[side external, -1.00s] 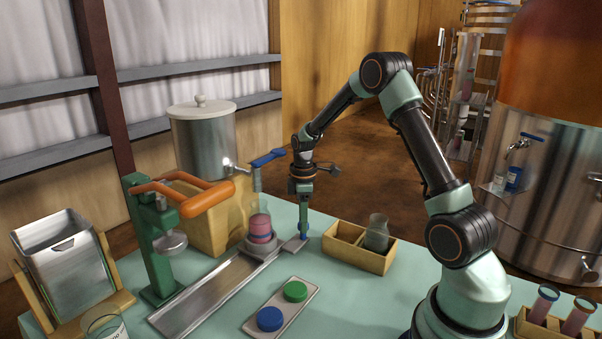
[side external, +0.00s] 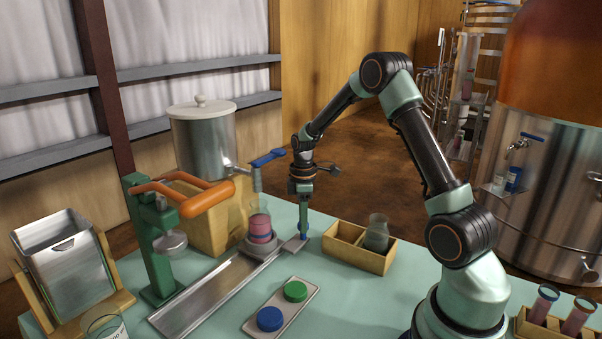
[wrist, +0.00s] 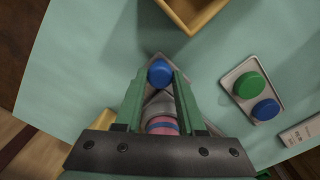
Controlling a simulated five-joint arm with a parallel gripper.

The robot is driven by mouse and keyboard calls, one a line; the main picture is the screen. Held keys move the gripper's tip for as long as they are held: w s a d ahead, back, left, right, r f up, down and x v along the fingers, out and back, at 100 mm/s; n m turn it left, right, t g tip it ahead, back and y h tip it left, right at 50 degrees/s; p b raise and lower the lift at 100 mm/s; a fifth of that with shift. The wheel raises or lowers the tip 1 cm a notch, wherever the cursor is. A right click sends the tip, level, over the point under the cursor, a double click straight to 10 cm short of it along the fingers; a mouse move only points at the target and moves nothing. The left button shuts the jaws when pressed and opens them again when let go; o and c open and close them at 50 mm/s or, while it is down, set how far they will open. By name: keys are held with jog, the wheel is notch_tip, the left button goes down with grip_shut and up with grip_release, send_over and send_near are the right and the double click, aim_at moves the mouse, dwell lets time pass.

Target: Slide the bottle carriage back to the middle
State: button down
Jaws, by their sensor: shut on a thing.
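The bottle (side external: 260,228), clear above with pink liquid below and a blue band, stands upright on the grey carriage (side external: 262,250). The carriage is at the far end of the metal track (side external: 205,297), under the tap with the blue lever (side external: 268,158). My gripper (side external: 303,230) points down at the carriage's side arm and is shut on its blue knob (wrist: 160,73). In the wrist view the knob shows between the fingertips, with the bottle (wrist: 160,124) partly hidden behind the gripper body.
A green press with orange handles (side external: 185,195) stands beside the track. A wooden box (side external: 365,257) with a grey-green jar (side external: 377,234) is right of my gripper. A tray with a blue button (side external: 270,318) and a green button (side external: 295,291) lies in front. The near track is clear.

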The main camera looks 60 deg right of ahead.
jog(key=a, duration=1.2)
jog(key=c, duration=0.5)
grip_release()
jog(key=shift+r, duration=0.15)
notch_tip(320, 180, up, 12)
